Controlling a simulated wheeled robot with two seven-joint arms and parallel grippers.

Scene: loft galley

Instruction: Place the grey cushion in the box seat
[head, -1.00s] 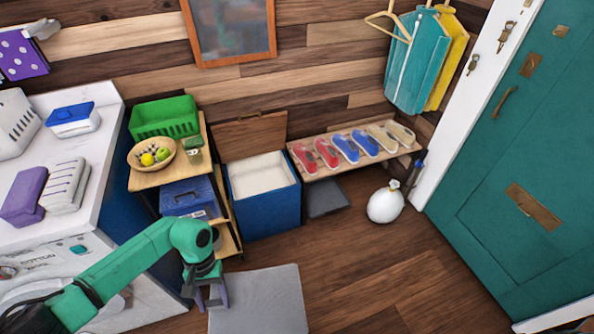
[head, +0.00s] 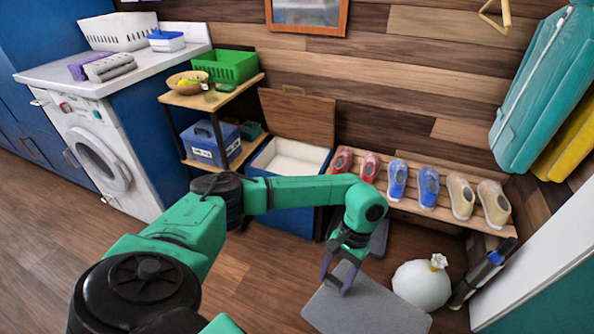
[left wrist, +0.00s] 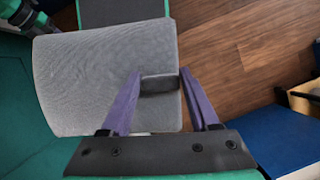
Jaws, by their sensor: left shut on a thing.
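My left gripper is shut on the cushion's edge; the purple fingers (left wrist: 160,100) stand over that edge in the left wrist view, where the cushion (left wrist: 95,75) fills the left half. The box seat (head: 290,219) is a blue box against the wall, with its wooden lid (head: 297,117) raised and a pale inside (head: 290,157). My left arm crosses in front of part of it. The cushion is outside the box, to its front right.
A shoe rack (head: 410,205) with several shoes stands right of the box. A white round bag (head: 421,285) sits close to the cushion's right side. A wooden shelf (head: 222,95) with a green basket (head: 226,66) stands left of the box. Open floor lies at front left.

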